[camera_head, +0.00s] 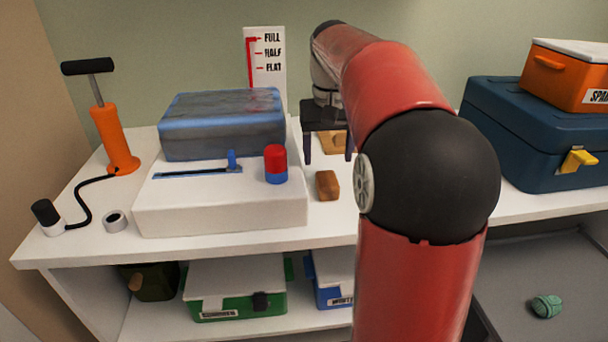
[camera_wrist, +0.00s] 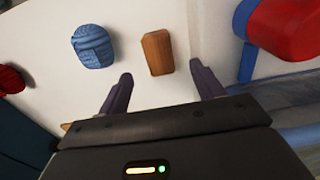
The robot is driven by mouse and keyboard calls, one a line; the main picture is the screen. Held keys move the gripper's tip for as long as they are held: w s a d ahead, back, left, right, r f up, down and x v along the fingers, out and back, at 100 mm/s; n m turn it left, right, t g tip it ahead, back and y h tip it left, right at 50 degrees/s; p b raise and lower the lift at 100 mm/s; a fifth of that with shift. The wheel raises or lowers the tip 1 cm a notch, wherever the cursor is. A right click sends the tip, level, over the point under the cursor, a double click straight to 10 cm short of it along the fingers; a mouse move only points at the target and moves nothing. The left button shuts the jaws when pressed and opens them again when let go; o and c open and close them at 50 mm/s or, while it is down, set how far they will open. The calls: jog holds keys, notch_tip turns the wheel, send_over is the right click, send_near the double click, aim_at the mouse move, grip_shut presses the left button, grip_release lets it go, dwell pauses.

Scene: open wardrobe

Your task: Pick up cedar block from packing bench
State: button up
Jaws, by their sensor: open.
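The cedar block (camera_head: 327,185), a small brown block, lies on the white packing bench (camera_head: 250,249) just right of a red and blue cylinder. In the wrist view the cedar block (camera_wrist: 157,52) lies ahead of my gripper, roughly in line with the gap between the fingers. My gripper (camera_head: 328,157) points down behind the block in the head view, with its dark fingers apart. In the wrist view the fingertips of my gripper (camera_wrist: 161,74) are open with nothing held. I cannot tell its exact height above the bench.
The white machine (camera_head: 220,205) with the red and blue cylinder (camera_head: 275,164) stands close left of the block. A blue knitted item (camera_wrist: 92,46) lies beside the block in the wrist view. An orange pump (camera_head: 115,140) stands left; a blue case (camera_head: 530,135) stands right.

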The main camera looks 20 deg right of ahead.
aim_at(328, 178)
jog(key=shift+w+d, duration=0.15)
jog(key=shift+w, duration=0.2)
jog(key=shift+f, duration=0.35)
jog(key=f, duration=0.4)
jog(key=f+b, duration=0.1)
jog(key=f, duration=0.2)
jog(key=shift+s, duration=0.25)
jog(key=c, duration=1.1)
jog(key=shift+o, duration=0.2)
jog(key=shift+r, duration=0.1)
